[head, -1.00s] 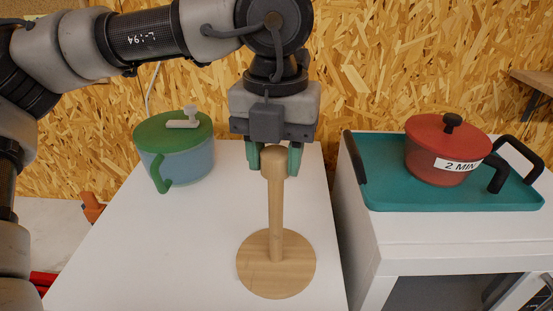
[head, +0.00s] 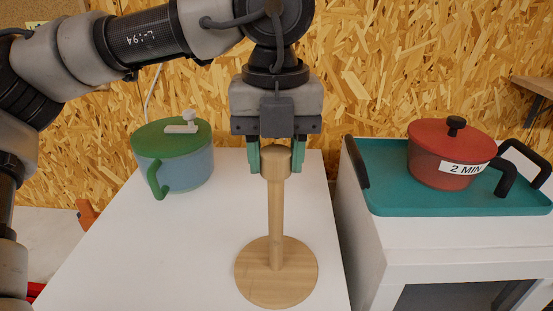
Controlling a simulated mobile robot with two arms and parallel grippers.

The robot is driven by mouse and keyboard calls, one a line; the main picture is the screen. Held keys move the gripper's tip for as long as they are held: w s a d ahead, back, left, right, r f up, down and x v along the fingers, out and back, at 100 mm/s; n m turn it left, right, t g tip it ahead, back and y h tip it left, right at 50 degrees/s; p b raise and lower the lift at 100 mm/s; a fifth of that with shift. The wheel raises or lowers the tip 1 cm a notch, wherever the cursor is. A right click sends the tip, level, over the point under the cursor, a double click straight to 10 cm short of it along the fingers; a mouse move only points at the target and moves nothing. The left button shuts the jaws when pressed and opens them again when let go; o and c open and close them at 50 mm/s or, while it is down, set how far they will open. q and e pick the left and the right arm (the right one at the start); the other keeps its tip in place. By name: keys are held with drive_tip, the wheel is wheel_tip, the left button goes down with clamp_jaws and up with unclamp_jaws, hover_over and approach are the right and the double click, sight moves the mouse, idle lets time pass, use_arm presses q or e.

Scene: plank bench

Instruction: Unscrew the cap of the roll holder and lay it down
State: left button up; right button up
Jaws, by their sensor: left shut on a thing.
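The wooden roll holder (head: 276,220) stands upright on the white bench, with a round base and a single post. Its cap (head: 276,161) is a wider wooden knob at the top of the post and sits on it. My left gripper (head: 276,166) comes down from above, with its green fingers on either side of the cap, shut on it. I cannot tell whether there is a gap between cap and post. My right gripper is not in view.
A blue pot with a green lid (head: 172,155) stands at the left on the white bench (head: 150,250). At the right, a teal tray (head: 390,190) holds a red pot (head: 450,155) labelled "2 MIN" on a white appliance. Bare bench surrounds the holder's base.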

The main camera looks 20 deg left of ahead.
use_arm(q)
drive_tip(key=shift+n, duration=0.6)
drive_tip(key=shift+b, duration=0.3)
drive_tip(key=shift+f+n+b, duration=0.1)
drive_tip(key=shift+n+b, duration=0.3)
drive_tip(key=shift+b, duration=0.05)
drive_tip(key=shift+n+b, duration=0.4)
drive_tip(key=shift+n, duration=0.6)
